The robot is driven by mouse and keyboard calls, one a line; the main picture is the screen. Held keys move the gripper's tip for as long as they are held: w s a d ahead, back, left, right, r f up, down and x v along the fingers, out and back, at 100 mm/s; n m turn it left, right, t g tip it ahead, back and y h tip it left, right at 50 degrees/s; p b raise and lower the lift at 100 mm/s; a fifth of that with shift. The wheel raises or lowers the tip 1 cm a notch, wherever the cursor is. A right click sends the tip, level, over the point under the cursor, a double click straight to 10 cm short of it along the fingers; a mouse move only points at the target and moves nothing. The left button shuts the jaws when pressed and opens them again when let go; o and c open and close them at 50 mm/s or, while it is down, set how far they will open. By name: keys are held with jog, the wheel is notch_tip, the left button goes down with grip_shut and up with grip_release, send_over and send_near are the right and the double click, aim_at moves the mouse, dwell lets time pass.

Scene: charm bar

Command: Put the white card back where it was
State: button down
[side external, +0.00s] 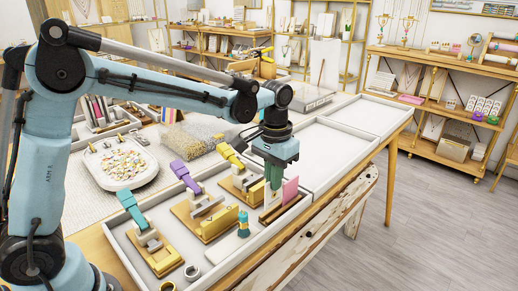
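My gripper (274,186) points down at the right end of the white tray (309,208), with its green fingers over a wooden card holder (280,208). A pink card (290,190) stands upright in that holder, just right of the fingers. The fingers look close together, but whether they are shut on anything is not clear. A flat white piece (229,250) that may be the white card lies in the tray, beside a small blue and yellow object (243,224). No other white card can be made out near the fingers.
Wooden stands with a teal clamp (131,205), a purple clamp (184,175) and a yellow clamp (228,150) stand left of my gripper. A grey ring (192,272) lies at the tray's front. Empty white trays (328,150) lie behind. A bead dish (122,166) is at left.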

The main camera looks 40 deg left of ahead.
aim_at(273, 205)
jog(key=shift+f, duration=1.75)
jog(key=shift+f, duration=0.15)
jog(key=c, duration=1.3)
grip_release()
